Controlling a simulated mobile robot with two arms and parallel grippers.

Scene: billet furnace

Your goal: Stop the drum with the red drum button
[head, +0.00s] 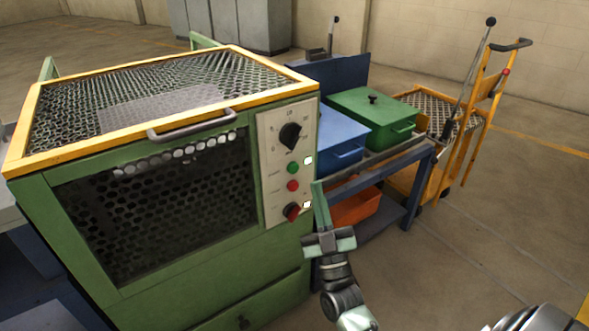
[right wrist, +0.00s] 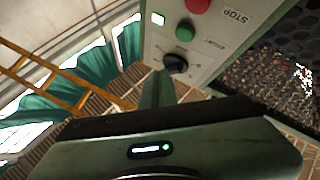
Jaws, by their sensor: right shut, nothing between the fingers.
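The red drum button (head: 292,185) is on the light control panel (head: 272,150) of the green drum machine, below a green button (head: 292,168). In the right wrist view the red button (right wrist: 197,5) is at the top edge beside the word STOP, and appears upside down with the panel. My right gripper (head: 318,188) is shut and empty, just right of the panel in the head view. In the right wrist view its fingers (right wrist: 158,80) show just below and left of the black knob (right wrist: 175,62). No contact with the red button is visible. My left gripper is not in view.
A black dial (head: 290,136) is above the buttons and a red-and-black switch (head: 291,211) below them. A mesh lid with a handle (head: 192,124) tops the machine. A blue bench with a blue bin (head: 340,135) and green box (head: 373,118) stands right. An orange trolley (head: 478,110) stands beyond.

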